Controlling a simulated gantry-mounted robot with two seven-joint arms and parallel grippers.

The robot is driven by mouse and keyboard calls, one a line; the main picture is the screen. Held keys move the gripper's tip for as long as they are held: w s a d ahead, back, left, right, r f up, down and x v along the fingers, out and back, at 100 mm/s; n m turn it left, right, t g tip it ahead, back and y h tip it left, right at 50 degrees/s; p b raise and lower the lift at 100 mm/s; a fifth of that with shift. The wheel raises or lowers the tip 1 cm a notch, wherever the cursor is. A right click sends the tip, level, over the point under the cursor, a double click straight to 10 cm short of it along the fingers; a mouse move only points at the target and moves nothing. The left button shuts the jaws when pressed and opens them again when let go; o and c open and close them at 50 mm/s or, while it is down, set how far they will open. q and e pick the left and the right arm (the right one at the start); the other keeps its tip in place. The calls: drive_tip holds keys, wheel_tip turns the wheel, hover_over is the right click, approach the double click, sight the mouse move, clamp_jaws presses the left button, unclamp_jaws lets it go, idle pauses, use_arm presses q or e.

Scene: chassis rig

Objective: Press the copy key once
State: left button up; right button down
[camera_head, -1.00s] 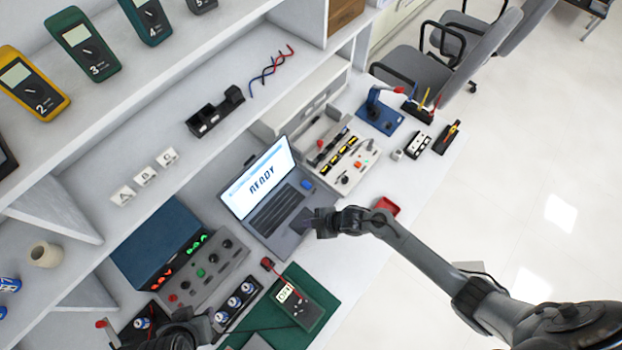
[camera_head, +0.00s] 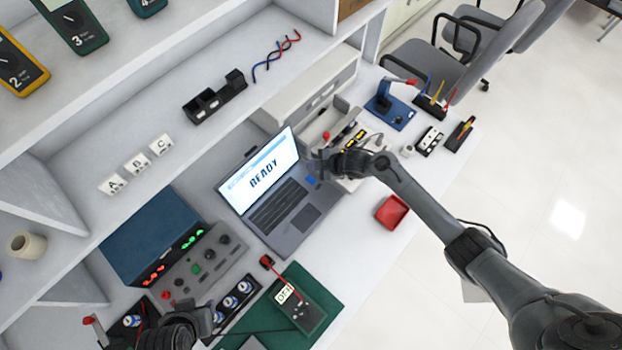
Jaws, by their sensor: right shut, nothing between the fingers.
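A laptop (camera_head: 290,208) stands open on the bench in the head view, with "READY" on its screen (camera_head: 262,178). No key marked copy can be read at this size. A small blue piece (camera_head: 311,181) lies by the laptop's right edge, just below my right gripper; I cannot tell whether it is a key.
A red tray (camera_head: 392,211) sits right of the laptop. A grey control panel (camera_head: 205,265) with lit indicators and a green mat (camera_head: 325,283) with a meter lie nearer. A blue stand (camera_head: 390,113) is at the back right. White bench is clear around the red tray.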

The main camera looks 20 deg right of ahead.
drive_tip(key=b, duration=0.7)
hover_over(313, 181)
wheel_tip(313, 181, down, 8)
drive_tip(key=shift+f+b, duration=0.45)
drive_tip(key=shift+b, duration=0.05)
idle(0.8)
idle(0.7)
drive_tip(key=shift+f, duration=0.1)
